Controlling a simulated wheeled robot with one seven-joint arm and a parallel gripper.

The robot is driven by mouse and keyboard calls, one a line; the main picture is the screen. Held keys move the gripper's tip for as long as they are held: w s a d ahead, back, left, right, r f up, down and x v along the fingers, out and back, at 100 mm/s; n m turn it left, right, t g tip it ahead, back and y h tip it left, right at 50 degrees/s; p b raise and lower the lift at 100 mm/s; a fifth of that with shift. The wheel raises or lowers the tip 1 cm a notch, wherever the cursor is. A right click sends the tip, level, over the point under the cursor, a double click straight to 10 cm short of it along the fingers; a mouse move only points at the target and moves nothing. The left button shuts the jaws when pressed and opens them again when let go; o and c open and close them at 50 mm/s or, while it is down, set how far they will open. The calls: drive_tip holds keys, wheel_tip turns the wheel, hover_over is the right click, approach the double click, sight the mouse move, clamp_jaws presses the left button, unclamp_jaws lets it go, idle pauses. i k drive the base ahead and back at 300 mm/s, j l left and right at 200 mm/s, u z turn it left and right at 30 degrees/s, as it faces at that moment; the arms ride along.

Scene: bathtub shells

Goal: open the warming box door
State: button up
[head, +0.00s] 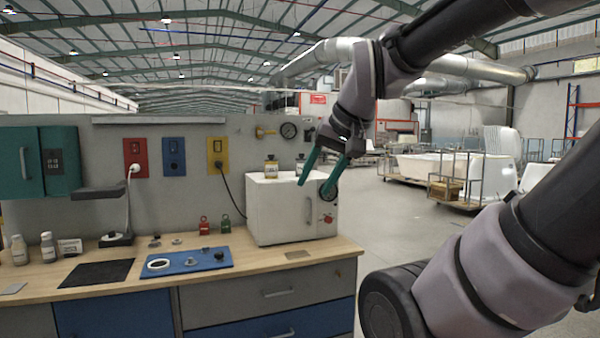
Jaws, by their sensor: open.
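The warming box (268,212) is a white box standing on the right end of the wooden workbench. Its door side faces right in the head view, with a dark upright handle (308,211), a dark dial and a small red mark. The door looks shut. My gripper (313,191) has two teal fingers pointing down and to the left. It is open and empty, in front of the upper part of the box's door side, just above the handle. The fingers cover part of that side, and I cannot tell whether they touch it.
A small bottle (271,167) stands on top of the box. Drawers are below. Open floor lies to the right, with carts and white tub shells (445,166) farther back.

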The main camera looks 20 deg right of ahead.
sight(287, 210)
drive_tip(key=l, duration=0.4)
drive_tip(key=k+l, duration=0.15)
drive_tip(key=l, duration=0.7)
drive_tip(key=l+u, duration=0.15)
drive_tip(key=l, duration=0.55)
drive_tip(key=l+u, duration=0.2)
drive_tip(key=l, duration=0.5)
drive_tip(key=k+l+u, duration=0.15)
drive_tip(key=l, duration=0.5)
drive_tip(key=i+l+u, duration=0.1)
drive_tip(key=i, duration=0.95)
